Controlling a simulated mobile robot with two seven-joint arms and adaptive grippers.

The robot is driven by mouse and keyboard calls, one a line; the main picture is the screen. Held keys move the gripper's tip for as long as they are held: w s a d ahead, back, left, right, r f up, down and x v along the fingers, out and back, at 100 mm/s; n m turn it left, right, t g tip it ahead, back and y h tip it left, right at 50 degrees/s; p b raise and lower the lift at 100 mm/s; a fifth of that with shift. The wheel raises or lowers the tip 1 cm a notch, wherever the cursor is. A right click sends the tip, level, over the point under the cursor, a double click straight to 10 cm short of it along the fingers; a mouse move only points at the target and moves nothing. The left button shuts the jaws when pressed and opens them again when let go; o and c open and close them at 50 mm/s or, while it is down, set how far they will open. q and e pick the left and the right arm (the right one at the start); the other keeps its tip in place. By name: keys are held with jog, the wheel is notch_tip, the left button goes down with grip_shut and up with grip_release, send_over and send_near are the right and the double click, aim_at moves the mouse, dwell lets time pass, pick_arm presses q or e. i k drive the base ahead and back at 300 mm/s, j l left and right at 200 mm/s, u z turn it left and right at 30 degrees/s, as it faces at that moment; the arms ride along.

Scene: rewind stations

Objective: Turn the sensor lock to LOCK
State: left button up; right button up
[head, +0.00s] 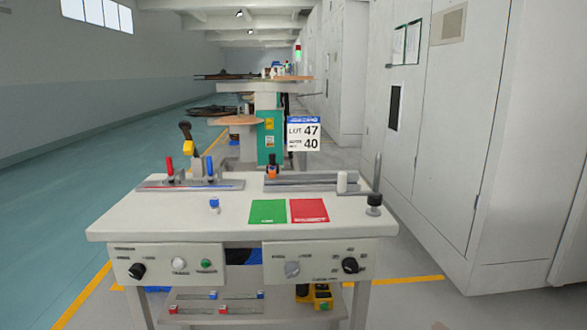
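I cannot tell for certain which part is the sensor lock; the panel lettering is too small to read. The front of the white workstation (160,229) carries a black knob (136,271) at the left, a grey knob (292,269) right of centre and a black knob (350,265) at the right. Between them sit a white button (179,264) and a green button (206,265). A black knob on a round base (374,204) stands at the tabletop's right edge. Neither of my grippers is in view.
On the tabletop are a green card (268,211), a red card (309,211), a small blue-topped item (214,204) and a left fixture (190,183) with red and blue handles. A rail (312,186) lies behind the cards. Grey cabinets (455,130) stand right; floor is clear left.

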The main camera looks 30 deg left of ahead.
aim_at(138, 270)
jog(key=u, duration=0.4)
jog(key=j+u, duration=0.1)
jog(key=u, duration=0.25)
jog(key=j+u, duration=0.1)
jog(key=u, duration=0.7)
